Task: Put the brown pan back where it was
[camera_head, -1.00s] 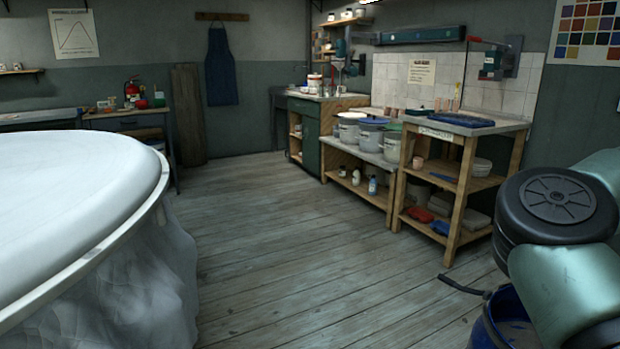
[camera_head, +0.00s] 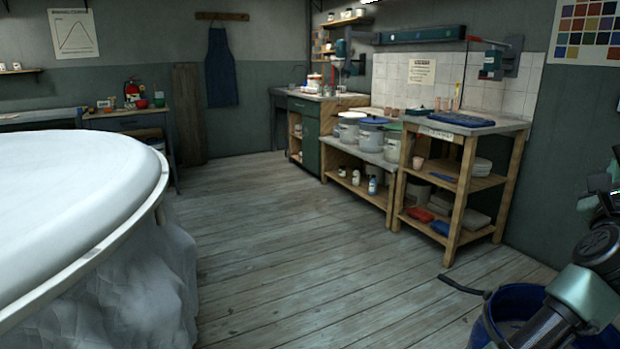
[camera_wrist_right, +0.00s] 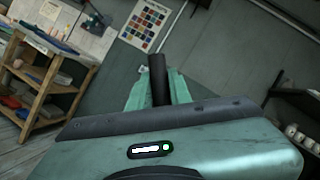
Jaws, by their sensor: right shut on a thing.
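My right gripper (camera_wrist_right: 158,95) shows in the right wrist view, its teal fingers closed around a dark, upright cylindrical handle (camera_wrist_right: 157,68). Only this handle of the held thing shows; I cannot tell from it alone whether it belongs to the brown pan, and no brown pan can be made out elsewhere. In the head view my right arm shows at the lower right edge, and its fingertips cannot be made out there. My left gripper is in neither view.
A blue bucket (camera_head: 487,335) stands on the floor beside my right arm. A wooden shelf rack (camera_head: 468,185) and a bench with lidded tubs (camera_head: 371,140) stand along the right wall. A large white round form (camera_head: 70,180) fills the left. The plank floor (camera_head: 300,250) between is clear.

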